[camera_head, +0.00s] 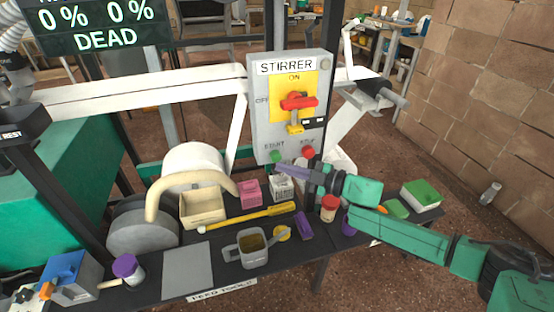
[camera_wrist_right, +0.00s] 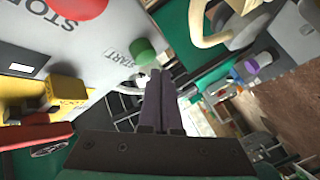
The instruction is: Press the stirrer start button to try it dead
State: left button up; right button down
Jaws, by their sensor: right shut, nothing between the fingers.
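The grey stirrer panel (camera_head: 262,130) stands upright at the back of the bench. Its green start button (camera_head: 276,156) is at the lower left, and the red stop button (camera_head: 308,152) is to its right. My right gripper (camera_head: 281,164) is shut and empty, its fingertips close by the start button. In the right wrist view the fingertips (camera_wrist_right: 162,72) are just beside the green button (camera_wrist_right: 144,50); I cannot tell whether they touch it. A red switch handle (camera_head: 299,102) sits on a yellow plate above, with a yellow part under it. My left gripper is not in view.
A screen (camera_head: 105,25) reads 0 %, 0 % and DEAD. Below the panel the black bench holds a cream box (camera_head: 202,208), a pink box (camera_head: 249,192), a grey jug (camera_head: 252,248), a yellow-handled tool (camera_head: 250,217) and a red-lidded jar (camera_head: 328,208). A grey plate lies at the front.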

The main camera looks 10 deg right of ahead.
jog(key=shift+w, duration=0.1)
dwell(0.5)
jog(key=shift+w, duration=0.35)
jog(key=shift+w, duration=0.45)
dwell(0.7)
jog(key=shift+s+p, duration=0.4)
jog(key=shift+s, duration=0.5)
jog(key=s+p, duration=0.2)
jog(key=s, duration=0.3)
jog(key=shift+d, duration=0.15)
dwell(0.5)
